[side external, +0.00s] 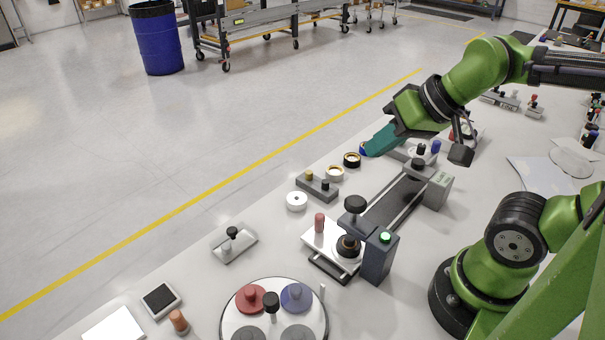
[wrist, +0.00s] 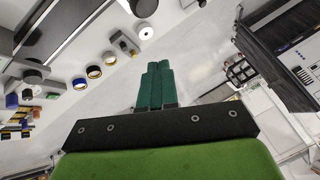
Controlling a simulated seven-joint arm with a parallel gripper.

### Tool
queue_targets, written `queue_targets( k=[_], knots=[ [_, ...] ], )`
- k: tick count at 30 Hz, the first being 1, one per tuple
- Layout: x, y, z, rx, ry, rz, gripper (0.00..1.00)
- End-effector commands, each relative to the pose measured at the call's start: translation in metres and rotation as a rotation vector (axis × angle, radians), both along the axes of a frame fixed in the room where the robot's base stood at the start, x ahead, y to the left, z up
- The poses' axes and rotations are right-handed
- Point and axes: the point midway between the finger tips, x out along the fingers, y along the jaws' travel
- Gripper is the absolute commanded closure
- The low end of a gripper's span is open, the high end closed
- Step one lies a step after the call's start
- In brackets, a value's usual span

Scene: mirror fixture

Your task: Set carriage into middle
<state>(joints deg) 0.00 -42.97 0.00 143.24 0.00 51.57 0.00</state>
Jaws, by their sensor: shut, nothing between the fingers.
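My gripper (side external: 370,149) is beyond the track's far half, above the table and well away from the carriage. Its teal fingers are together and empty, and also show in the wrist view (wrist: 155,76). The track shows at upper left there (wrist: 55,32); the carriage cannot be made out.
Ring-shaped parts (side external: 335,173), a grey block with two knobs (side external: 317,187) and a white disc (side external: 297,201) lie left of the track. A round tray (side external: 240,325) with coloured knobbed discs stands in front. A small plate with a black knob (side external: 234,245) lies left.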

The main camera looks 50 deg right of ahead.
Motion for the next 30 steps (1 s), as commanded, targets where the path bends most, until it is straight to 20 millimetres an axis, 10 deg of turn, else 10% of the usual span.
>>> queue_targets(
  k=[7, 16, 30],
  knots=[
    [0.000, 0.000, 0.000, 0.000, 0.000, 0.000, 0.98],
    [0.022, 0.010, -0.019, -0.050, 0.140, 0.078, 0.53],
    [0.097, 0.035, -0.051, -0.469, 0.463, 0.955, 0.52]
  ],
)
